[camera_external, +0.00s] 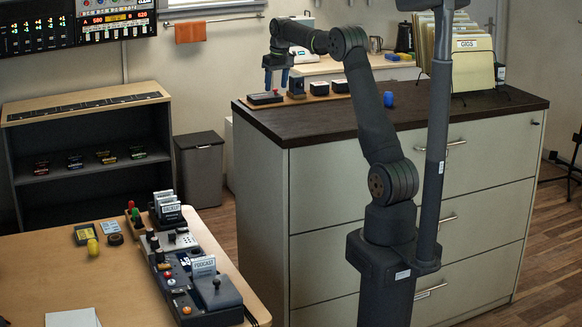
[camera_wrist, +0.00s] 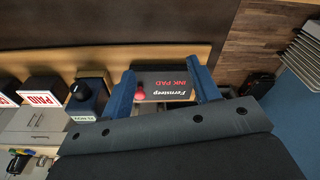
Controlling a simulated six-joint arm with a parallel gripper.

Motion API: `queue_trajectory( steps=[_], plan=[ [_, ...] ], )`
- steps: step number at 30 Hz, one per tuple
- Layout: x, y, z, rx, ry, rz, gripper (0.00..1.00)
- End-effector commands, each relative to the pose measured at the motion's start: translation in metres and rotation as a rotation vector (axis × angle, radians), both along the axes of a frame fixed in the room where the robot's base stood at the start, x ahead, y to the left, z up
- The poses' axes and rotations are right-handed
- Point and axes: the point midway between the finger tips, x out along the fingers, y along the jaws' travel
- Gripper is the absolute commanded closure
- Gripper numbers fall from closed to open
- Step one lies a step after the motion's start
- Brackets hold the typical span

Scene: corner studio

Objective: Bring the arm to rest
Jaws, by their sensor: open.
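My gripper (camera_external: 275,77) is above the far left end of the dark cabinet top (camera_external: 420,108), pointing down. Its two blue fingers are apart with nothing held between them. A black ink pad (camera_external: 265,97) lies just below the fingers. In the wrist view the ink pad (camera_wrist: 166,83) shows between the open fingers of my gripper (camera_wrist: 161,72), with a red round knob (camera_wrist: 140,93) near its left edge. I cannot tell the exact gap between the fingertips and the pad.
A dark stamp holder (camera_external: 296,87) and black stamp boxes (camera_external: 319,88) stand right of the ink pad. A blue object (camera_external: 388,99) and a file rack (camera_external: 470,62) are farther right. A wooden desk (camera_external: 40,262) with a control panel (camera_external: 205,290) is at front left.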

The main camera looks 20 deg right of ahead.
Motion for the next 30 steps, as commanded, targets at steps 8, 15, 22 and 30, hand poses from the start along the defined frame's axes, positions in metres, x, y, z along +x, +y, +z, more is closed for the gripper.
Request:
queue_trajectory(
  steps=[8, 15, 22, 30],
  plan=[
    [0.002, 0.055, -0.011, 0.001, 0.000, 0.083, 0.44],
    [0.000, 0.087, -0.019, 0.000, 0.001, 0.124, 0.44],
    [0.000, 0.097, -0.021, 0.001, -0.001, 0.137, 0.44],
    [0.000, 0.096, -0.021, 0.001, -0.001, 0.136, 0.44]
  ],
)
